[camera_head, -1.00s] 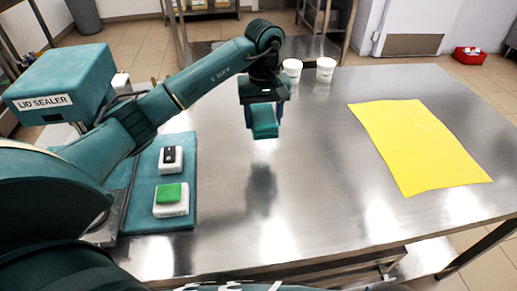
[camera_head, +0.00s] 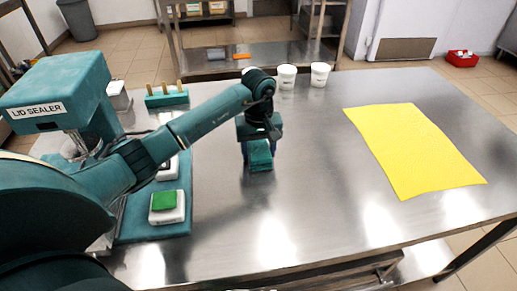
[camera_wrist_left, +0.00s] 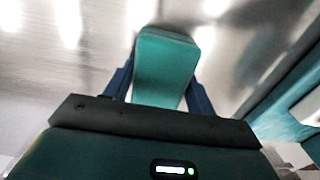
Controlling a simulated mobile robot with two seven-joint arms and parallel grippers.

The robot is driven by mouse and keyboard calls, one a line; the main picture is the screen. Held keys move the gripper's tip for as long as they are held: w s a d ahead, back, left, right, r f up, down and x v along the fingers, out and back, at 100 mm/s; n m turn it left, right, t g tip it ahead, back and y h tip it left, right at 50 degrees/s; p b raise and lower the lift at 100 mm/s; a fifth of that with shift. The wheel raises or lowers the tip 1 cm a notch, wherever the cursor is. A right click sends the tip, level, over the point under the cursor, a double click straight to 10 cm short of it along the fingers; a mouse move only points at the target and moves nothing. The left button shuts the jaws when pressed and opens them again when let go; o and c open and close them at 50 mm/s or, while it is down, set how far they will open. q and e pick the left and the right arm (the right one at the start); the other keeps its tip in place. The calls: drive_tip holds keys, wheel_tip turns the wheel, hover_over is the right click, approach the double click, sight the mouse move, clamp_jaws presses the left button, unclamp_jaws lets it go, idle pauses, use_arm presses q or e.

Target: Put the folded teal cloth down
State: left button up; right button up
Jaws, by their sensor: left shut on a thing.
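The folded teal cloth (camera_head: 260,156) is a small block held in my left gripper (camera_head: 258,146), low over the middle left of the steel table. I cannot tell whether its lower end touches the table. In the left wrist view the cloth (camera_wrist_left: 166,68) sits between the two dark blue fingers of the left gripper (camera_wrist_left: 158,88), which are shut on it. My right gripper is not in view.
A yellow mat (camera_head: 415,150) lies flat at the right of the steel table (camera_head: 320,190). White tubs (camera_head: 287,77) stand at the back edge. The lid sealer (camera_head: 60,90) and a teal base (camera_head: 150,228) are at the left. Bare steel surrounds the cloth.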

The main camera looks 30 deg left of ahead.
sight(259, 148)
use_arm(q)
drive_tip(key=o, duration=1)
drive_tip(key=shift+c, duration=0.2)
wheel_tip(259, 148, up, 12)
drive_tip(key=shift+r, duration=0.15)
